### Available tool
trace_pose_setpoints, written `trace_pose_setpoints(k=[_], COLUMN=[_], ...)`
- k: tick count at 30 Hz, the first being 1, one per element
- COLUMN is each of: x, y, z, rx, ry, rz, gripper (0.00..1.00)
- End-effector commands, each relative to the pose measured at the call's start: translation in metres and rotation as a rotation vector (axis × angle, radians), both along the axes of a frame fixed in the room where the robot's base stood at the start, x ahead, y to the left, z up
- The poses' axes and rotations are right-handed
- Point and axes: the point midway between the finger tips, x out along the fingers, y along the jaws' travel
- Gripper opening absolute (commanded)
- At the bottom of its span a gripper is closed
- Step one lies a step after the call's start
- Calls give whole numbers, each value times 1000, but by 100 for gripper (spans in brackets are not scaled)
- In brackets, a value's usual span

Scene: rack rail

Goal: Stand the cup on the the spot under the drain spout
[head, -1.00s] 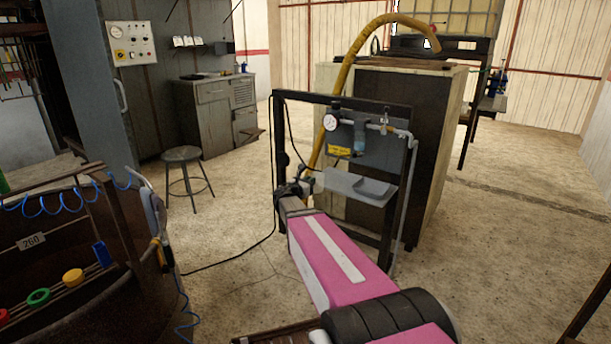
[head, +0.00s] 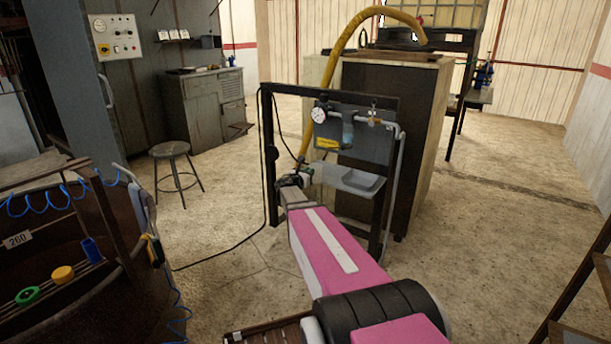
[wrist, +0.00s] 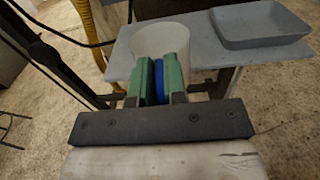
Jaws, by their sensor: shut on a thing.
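My gripper (wrist: 162,82) is shut, its green pads closed on part of a pale, translucent cup (wrist: 150,36). The cup is just beyond the fingers and looks upright. Blue shows between and beside the pads; I cannot tell if it belongs to the cup. In the head view my gripper (head: 300,179) is at the left end of the grey shelf (head: 338,178), with the pale cup (head: 318,171) beside it. The spot under the spout and the cup's base are not clear.
A grey tray (head: 364,181) sits on the right of the shelf, also in the wrist view (wrist: 262,24). The dark rack frame (head: 268,160) and a yellow hose (head: 322,95) stand close to my gripper. A stool (head: 172,165) is farther left.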

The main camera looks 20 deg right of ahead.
Motion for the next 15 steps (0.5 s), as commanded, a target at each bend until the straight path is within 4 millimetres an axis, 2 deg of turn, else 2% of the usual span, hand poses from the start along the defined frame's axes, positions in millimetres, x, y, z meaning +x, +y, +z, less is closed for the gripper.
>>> trace_pose_setpoints(k=[15], x=[29], y=[-36], z=[-5], rx=[-1], ry=[-1], rz=[-1], gripper=[0])
